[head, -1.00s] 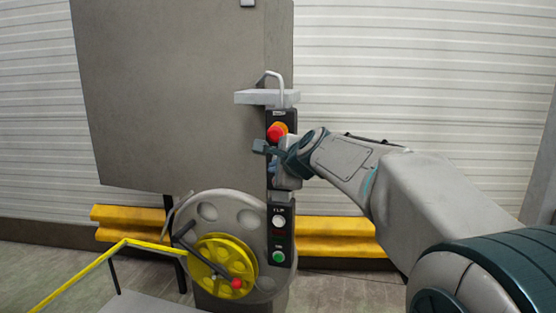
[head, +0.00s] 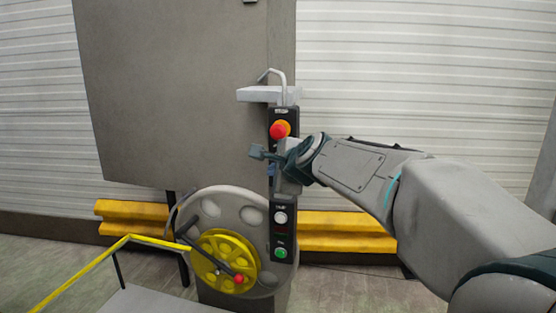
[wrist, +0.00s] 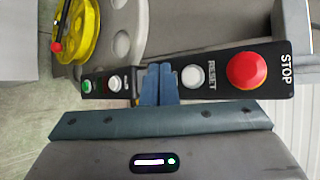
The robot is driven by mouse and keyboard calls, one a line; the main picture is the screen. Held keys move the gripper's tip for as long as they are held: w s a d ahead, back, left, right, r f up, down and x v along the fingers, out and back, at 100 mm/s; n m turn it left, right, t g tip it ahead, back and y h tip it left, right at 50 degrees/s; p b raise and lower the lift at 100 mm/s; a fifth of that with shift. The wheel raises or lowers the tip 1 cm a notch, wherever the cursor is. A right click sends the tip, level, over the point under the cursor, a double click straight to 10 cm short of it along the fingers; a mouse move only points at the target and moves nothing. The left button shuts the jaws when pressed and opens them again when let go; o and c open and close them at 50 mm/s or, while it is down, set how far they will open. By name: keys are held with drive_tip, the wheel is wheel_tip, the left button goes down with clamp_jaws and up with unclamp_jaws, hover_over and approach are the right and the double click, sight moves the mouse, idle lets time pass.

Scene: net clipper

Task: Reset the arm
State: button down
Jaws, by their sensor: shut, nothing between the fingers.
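The black control panel (head: 283,234) stands upright on the machine. Its white RESET button (wrist: 192,77) shows in the wrist view, beside the large red STOP button (wrist: 247,70). In the head view my arm hides RESET, but the red button (head: 280,129) shows above my gripper. My gripper (head: 271,170) is in front of the panel. In the wrist view its blue fingers (wrist: 158,85) are together and empty, between RESET and the lower white button (wrist: 116,84). I cannot tell whether the fingertips touch the panel.
A green button (head: 281,253) is low on the panel. A yellow wheel with a red-knobbed crank (head: 222,262) is left of it. A grey shelf (head: 268,94) juts out above. A yellow rail (head: 75,275) is at lower left, and a yellow barrier (head: 345,222) runs behind.

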drive_tip(key=s+d+f+n+g+h, duration=0.1)
drive_tip(key=s+d+f+n+g, duration=0.2)
drive_tip(key=s, duration=0.7)
drive_tip(key=s+d+f+n+g+h, duration=0.2)
drive_tip(key=s+d+f+n+g, duration=0.1)
drive_tip(key=s+f+n, duration=0.5)
drive_tip(key=s+d+f+n+g+h, duration=0.1)
drive_tip(key=s+d+f+n+g, duration=0.2)
drive_tip(key=s+f+n, duration=0.3)
drive_tip(key=s+f, duration=0.5)
drive_tip(key=s, duration=0.1)
drive_tip(key=shift+s+d+f, duration=0.15)
drive_tip(key=shift+d+f, duration=0.25)
